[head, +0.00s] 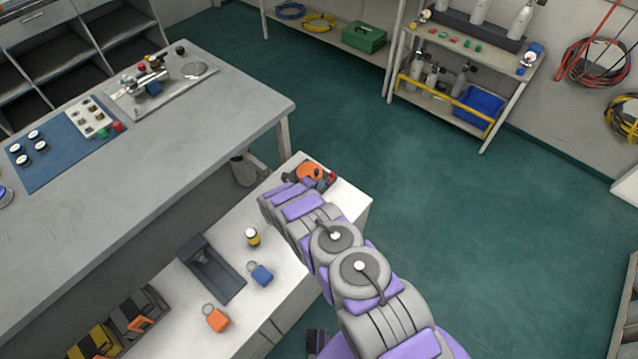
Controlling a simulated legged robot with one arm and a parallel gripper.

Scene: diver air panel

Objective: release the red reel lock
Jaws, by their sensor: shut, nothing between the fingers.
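The reel (309,171), with an orange face and dark frame, stands at the far end of the white bench. A small red part (332,178), which looks like the reel lock, sits at its right side. My gripper (306,185) is at the near side of the reel, close to it and left of the red part. It is shut, with nothing seen in it. My arm hides part of the reel's near side. I cannot tell whether the fingers touch the reel.
A grey worktable (180,128) stands to the left. Green floor (440,220) lies open to the right.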

